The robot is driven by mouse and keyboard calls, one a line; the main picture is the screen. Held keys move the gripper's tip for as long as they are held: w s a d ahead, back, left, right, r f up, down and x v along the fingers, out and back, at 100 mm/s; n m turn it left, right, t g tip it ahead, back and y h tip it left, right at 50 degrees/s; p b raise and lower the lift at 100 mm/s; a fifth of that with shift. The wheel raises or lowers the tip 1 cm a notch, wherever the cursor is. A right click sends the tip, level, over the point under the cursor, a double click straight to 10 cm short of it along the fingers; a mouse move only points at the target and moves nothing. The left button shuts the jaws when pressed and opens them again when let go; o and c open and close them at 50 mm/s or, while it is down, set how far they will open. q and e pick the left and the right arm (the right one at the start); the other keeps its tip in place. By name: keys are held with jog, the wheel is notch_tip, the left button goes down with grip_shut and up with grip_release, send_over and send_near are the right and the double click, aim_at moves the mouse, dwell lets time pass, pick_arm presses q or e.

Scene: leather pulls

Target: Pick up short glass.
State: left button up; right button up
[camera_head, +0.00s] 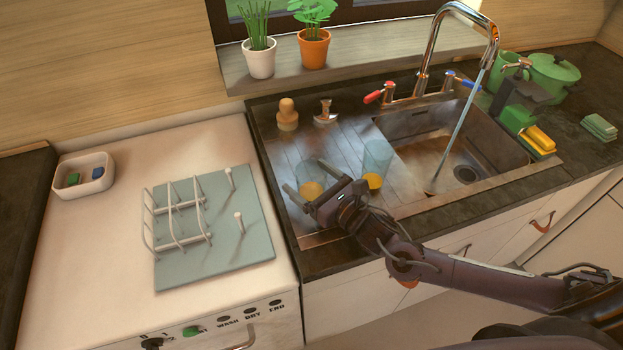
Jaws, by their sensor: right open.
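The short glass (311,190) is clear, with a yellow-orange bottom, and stands on the metal drainboard left of the sink. A taller clear glass (377,157), also yellow at its bottom, stands to its right. My right gripper (306,177) is open, with one finger on the left and one on the right of the short glass in the picture. I cannot tell whether the fingers touch it. The gripper's body hides part of the drainboard in front of the glass. My left gripper is not in view.
Water runs from the tap (432,45) into the sink basin (490,150). A wooden-topped item (287,113) and a small metal stopper (325,112) stand behind the glasses. A dish rack (215,235) and a white tray (84,176) sit on the white counter at left.

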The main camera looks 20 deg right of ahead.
jog(key=shift+x, duration=0.85)
jog(key=c, duration=1.1)
jog(key=shift+c, duration=0.4)
